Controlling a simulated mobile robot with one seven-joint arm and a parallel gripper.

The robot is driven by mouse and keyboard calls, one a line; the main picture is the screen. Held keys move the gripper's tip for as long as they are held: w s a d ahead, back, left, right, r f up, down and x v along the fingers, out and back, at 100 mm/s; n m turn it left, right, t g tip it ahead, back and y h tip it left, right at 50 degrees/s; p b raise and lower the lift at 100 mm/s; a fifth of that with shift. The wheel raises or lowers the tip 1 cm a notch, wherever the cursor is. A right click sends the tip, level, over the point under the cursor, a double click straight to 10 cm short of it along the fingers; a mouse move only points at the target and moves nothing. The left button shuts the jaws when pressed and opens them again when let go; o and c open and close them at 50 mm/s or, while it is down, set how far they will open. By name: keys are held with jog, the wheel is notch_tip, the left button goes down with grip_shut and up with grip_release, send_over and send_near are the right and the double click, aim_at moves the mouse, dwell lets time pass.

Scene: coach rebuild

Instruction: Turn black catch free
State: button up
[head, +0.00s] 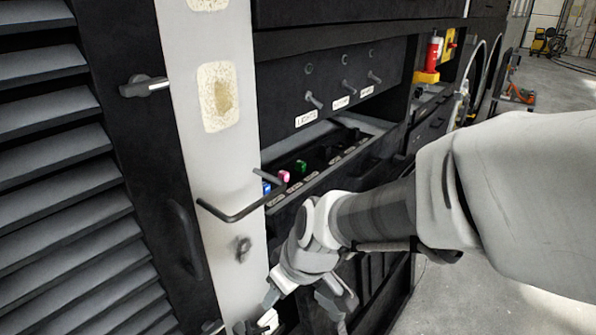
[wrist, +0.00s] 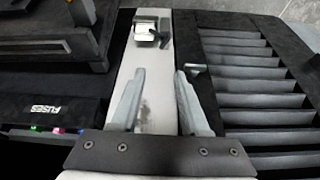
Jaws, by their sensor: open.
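A black catch (head: 145,86) with a pale lever end sits high on the black edge of the louvred panel (head: 60,180), lever pointing right. A second catch (head: 212,327) is cut off low on that edge in the head view. A dark catch (wrist: 192,69) shows in the wrist view beside the louvres, near the right fingertip; I cannot tell if they touch. My gripper (head: 303,300) is low in front of the pale post (head: 215,150). In the wrist view my gripper (wrist: 160,74) is open and empty, fingers spread over the post.
A metal latch (wrist: 150,32) is on the post ahead of the fingers. An L-shaped dark bar (head: 235,213) sticks out in front of the post. An open drawer (head: 375,128) with coloured fuses stands to the right, partly behind my arm.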

jog(key=s+d+r+m+p, duration=0.1)
jog(key=d+r+m+p, duration=0.1)
jog(key=r, duration=0.6)
jog(key=d+p, duration=0.1)
jog(key=d, duration=0.1)
jog(key=shift+s+d+r+t+p, duration=0.15)
jog(key=shift+d+r+t+p, duration=0.15)
jog(key=shift+t, duration=0.1)
jog(key=o, duration=0.4)
jog(key=shift+f+h, duration=0.15)
jog(key=shift+h, duration=0.15)
jog(key=o, duration=0.3)
jog(key=w+f+n+g, duration=0.1)
jog(key=f+n, duration=0.1)
jog(key=w+a+f+n+g, duration=0.1)
jog(key=w+f+n, duration=0.1)
jog(key=w+a+f+n+h, duration=0.1)
jog(key=f+n, duration=0.1)
jog(key=shift+w+f+n+g, duration=0.3)
jog(key=shift+w+n+g, duration=0.05)
jog(key=shift+n+g, duration=0.05)
jog(key=n+g+y, duration=0.2)
jog(key=n+g, duration=0.1)
jog(key=n, duration=0.5)
send_near(249, 329)
jog(key=shift+y, duration=0.3)
jog(key=b+x, duration=0.4)
jog(key=x, duration=0.4)
jog(key=shift+f, duration=0.3)
